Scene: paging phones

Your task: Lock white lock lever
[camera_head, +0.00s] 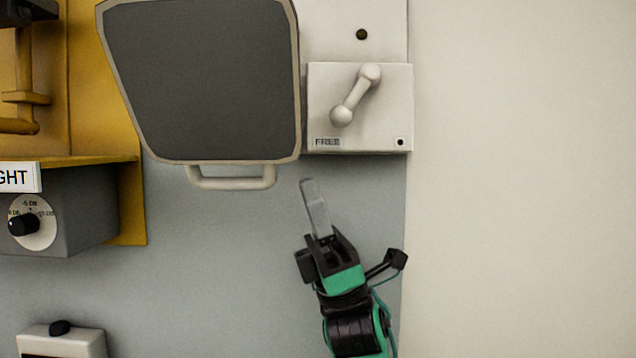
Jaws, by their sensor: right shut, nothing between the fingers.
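The white lock lever (355,95) is a short rod with a rounded knob at each end. It sits on a white box (387,127) on the wall, tilted with its upper end to the right. A small label at the box's lower left appears to read "FREE". My right gripper (309,192) is shut and empty, below and a little left of the box, apart from it and the lever. My left gripper is not in view.
A large grey panel with a pale rim (200,80) and a handle (232,183) hangs left of the box. A grey knob unit (75,215) and yellow housing (104,90) stand farther left. The pale wall at the right (520,180) is clear.

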